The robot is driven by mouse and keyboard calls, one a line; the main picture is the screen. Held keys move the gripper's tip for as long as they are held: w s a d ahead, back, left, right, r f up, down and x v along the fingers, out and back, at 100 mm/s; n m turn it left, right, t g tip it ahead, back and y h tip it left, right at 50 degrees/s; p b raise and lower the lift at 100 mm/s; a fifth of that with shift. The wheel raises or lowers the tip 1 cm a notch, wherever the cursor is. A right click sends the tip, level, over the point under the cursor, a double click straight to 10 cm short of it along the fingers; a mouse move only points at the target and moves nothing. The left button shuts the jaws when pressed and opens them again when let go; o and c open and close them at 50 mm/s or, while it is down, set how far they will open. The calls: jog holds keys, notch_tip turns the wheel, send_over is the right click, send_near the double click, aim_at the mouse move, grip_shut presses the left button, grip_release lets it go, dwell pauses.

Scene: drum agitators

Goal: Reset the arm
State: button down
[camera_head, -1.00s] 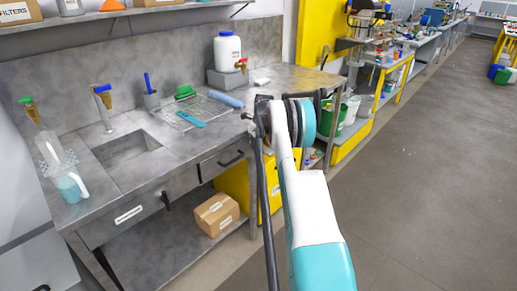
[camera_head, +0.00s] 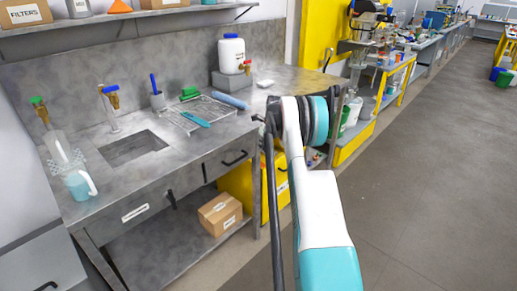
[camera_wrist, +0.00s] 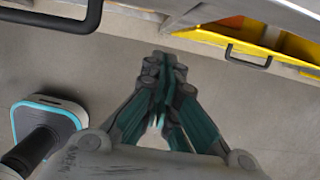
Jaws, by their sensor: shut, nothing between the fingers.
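My gripper (camera_wrist: 164,68) shows in the wrist view, pointing away from the camera over the bare grey floor. Its fingers are together at the tips and hold nothing. In the head view my white and teal arm reaches up from the bottom, right of the sink bench, and hides the gripper.
The metal sink bench (camera_head: 205,160) stands at left, with a cardboard box (camera_head: 220,213) on its lower shelf. A yellow cabinet (camera_head: 238,183) is close to my arm; its yellow front and black handle (camera_wrist: 248,56) show in the wrist view. The floor (camera_head: 425,190) at right is clear.

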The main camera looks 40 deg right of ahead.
jog(key=p+v, duration=0.2)
jog(key=v, duration=0.7)
jog(key=shift+w+p, duration=0.2)
jog(key=shift+p, duration=0.15)
jog(key=shift+r, duration=0.1)
